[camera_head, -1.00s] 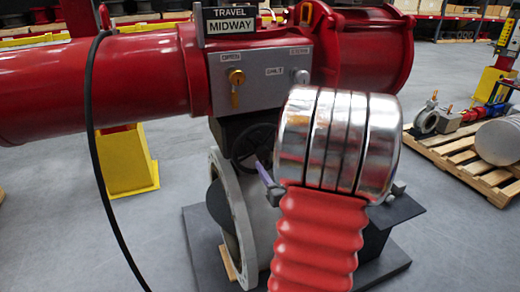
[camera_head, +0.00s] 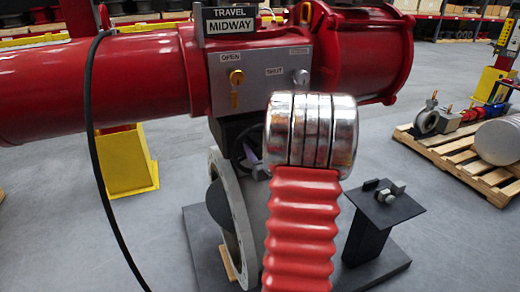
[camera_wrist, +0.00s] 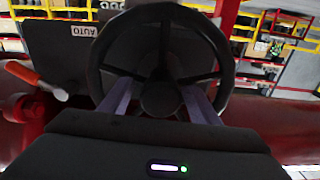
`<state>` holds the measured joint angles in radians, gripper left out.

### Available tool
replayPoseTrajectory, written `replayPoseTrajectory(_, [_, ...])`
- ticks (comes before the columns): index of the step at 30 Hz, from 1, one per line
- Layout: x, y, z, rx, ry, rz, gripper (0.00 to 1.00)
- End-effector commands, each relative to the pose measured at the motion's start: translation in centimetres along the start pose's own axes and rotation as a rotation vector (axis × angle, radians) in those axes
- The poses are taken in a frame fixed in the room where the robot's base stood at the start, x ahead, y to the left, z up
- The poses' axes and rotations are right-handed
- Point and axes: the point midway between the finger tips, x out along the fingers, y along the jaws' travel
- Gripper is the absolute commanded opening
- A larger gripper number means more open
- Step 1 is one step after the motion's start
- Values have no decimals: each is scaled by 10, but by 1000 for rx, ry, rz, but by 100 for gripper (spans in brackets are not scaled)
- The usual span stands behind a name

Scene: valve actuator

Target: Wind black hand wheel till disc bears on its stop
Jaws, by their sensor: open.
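The black hand wheel (camera_wrist: 163,62) faces me in the wrist view, spoked with a round hub. The indicator (camera_head: 228,20) above the red actuator reads TRAVEL MIDWAY. The valve body's grey flange (camera_head: 232,215) stands below; the dark disc (camera_head: 217,205) shows inside it.
A grey panel (camera_head: 262,85) marked OPEN and SHUT carries a brass key. An orange-handled lever (camera_wrist: 35,77) sits left of the wheel in the wrist view. A black hose hangs at left. A small black stand (camera_head: 385,195) with metal pieces is at right.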

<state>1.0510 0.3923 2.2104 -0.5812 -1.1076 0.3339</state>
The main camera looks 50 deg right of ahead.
Motion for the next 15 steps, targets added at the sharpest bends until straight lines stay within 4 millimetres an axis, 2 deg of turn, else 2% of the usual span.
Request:
replayPoseTrajectory(4, [0,0,0,0,0,0,56])
replayPoseTrajectory(15, [0,0,0,0,-1,-1,30])
